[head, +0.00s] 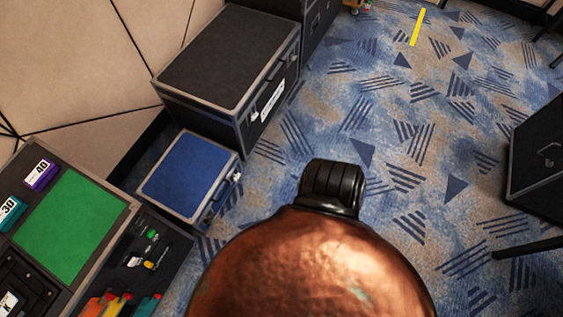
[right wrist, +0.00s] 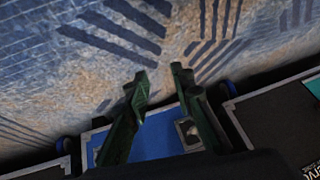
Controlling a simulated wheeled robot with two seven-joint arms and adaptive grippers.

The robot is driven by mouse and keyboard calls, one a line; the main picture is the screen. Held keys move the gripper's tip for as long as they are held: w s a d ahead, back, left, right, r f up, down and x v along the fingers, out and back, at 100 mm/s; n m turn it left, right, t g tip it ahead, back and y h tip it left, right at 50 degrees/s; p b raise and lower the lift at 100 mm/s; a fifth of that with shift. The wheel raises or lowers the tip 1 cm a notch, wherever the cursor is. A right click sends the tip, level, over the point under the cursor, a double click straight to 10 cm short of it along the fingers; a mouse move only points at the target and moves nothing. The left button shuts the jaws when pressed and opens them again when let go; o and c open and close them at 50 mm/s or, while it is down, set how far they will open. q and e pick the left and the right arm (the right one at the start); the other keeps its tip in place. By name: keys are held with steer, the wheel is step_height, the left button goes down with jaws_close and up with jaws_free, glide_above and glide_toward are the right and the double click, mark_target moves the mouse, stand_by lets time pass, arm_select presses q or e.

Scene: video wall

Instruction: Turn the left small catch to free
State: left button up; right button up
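A small case with a blue lid (head: 190,176) and grey edges stands on the floor, left of centre in the head view. Small metal fittings (head: 236,178) sit on its right side; which one is the left catch and how it is turned are too small to tell. In the right wrist view the blue lid (right wrist: 160,137) lies beyond my right gripper (right wrist: 159,72). Its two dark fingers are apart with nothing between the tips. A metal fitting (right wrist: 187,131) shows beside the right-hand finger; I cannot tell whether they touch. My left gripper is not in view.
A larger black case (head: 230,55) stands behind the blue one. A case with a green panel (head: 72,228) and tools is at left. Another black case (head: 540,160) is at right. Patterned carpet (head: 400,130) is open between them. The head view's lower middle is blocked.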

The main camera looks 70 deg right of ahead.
steer(key=shift+n+g+h, duration=0.3)
steer(key=shift+n+g, duration=0.2)
steer(key=shift+g, duration=0.3)
steer(key=shift+s+d+r+p, duration=0.15)
steer(key=shift+s+p, duration=0.2)
steer(key=shift+s, duration=0.6)
steer(key=shift+s+d+r+p, duration=0.1)
steer(key=shift+s+p, duration=0.2)
steer(key=shift+s, duration=0.6)
steer(key=shift+s+d+r+p, duration=0.15)
steer(key=shift+s+p, duration=0.2)
steer(key=shift+s, duration=0.6)
steer(key=shift+f, duration=0.1)
